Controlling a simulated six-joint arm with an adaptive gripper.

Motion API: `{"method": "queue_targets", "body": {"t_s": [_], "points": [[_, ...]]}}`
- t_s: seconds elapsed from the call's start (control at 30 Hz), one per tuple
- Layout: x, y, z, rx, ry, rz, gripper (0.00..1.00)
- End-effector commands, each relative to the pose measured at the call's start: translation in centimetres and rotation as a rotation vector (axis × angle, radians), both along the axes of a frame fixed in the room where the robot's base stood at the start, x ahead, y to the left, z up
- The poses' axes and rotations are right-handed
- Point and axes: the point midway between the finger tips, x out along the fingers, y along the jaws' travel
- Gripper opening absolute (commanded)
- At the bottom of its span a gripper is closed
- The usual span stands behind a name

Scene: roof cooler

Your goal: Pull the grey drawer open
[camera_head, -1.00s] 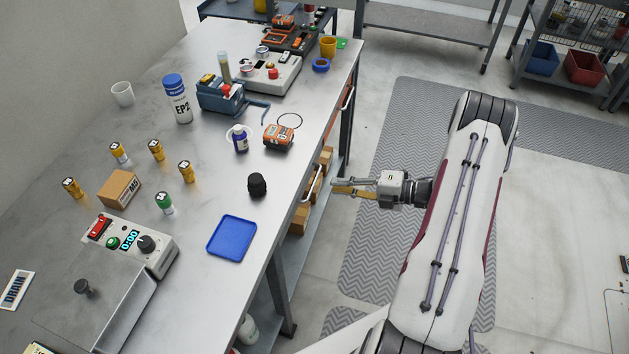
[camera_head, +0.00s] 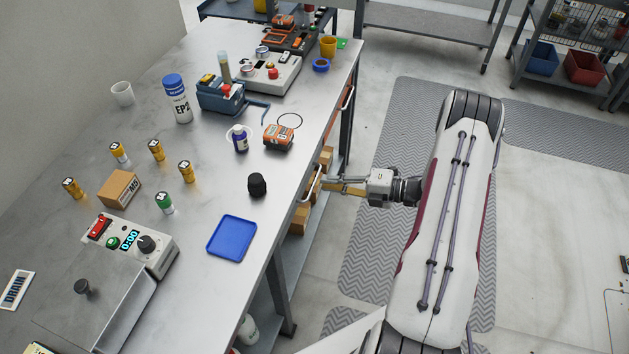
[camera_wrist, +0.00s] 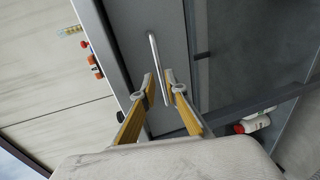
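The grey drawer (camera_wrist: 128,30) has a plain flat front under the worktop in the wrist view. Its silver bar handle (camera_wrist: 155,58) runs along that front; in the head view the handle (camera_head: 313,181) stands out from the bench edge. My gripper (camera_wrist: 159,77) is open, with one yellow finger on each side of the handle's nearer part. A small gap shows between the fingertips, so they do not look closed on the bar. In the head view my gripper (camera_head: 328,185) is right at the handle. The drawer looks shut.
The metal worktop (camera_head: 225,180) holds a blue tray (camera_head: 232,238), a black knob (camera_head: 257,184) and an orange device (camera_head: 278,136) near its edge. A second handle (camera_head: 348,97) is farther along. Cardboard boxes (camera_head: 299,219) sit below.

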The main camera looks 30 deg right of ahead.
Motion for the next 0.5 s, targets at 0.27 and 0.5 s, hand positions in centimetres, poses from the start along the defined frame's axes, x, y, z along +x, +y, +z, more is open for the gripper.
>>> {"method": "queue_targets", "body": {"t_s": [0.27, 0.5], "points": [[2.2, 2.3, -0.7, -0.001, 0.000, 0.002, 0.13], [3.3, 3.4, -1.0, -0.001, -0.001, 0.001, 0.13]]}}
